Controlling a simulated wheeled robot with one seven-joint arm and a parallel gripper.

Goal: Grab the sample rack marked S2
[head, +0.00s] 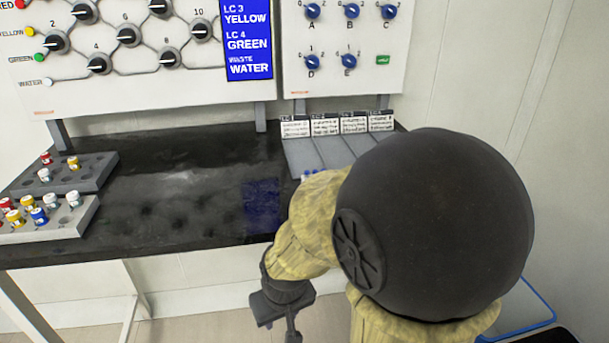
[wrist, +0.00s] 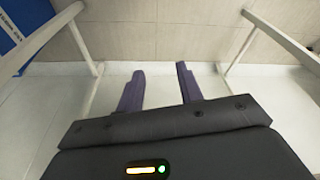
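Two sample racks stand at the left end of the black table. The rear one (head: 96,170) is dark grey and holds a few vials with red, yellow and white caps. The front one (head: 62,228) is lighter grey, holds several vials with red, yellow, blue and white caps, and is cut by the left picture edge. I cannot read an S2 mark on either. My gripper (head: 289,322) hangs below the table's front edge, right of both racks. In the wrist view my gripper (wrist: 159,88) has its two fingers apart with nothing between them.
The black table (head: 190,205) is clear in its middle. Grey column slots (head: 335,152) with labelled cards stand at its right, partly hidden by my arm. A panel with black knobs (head: 130,35) and one with blue knobs (head: 345,45) rise behind. Table legs (head: 30,305) stand below.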

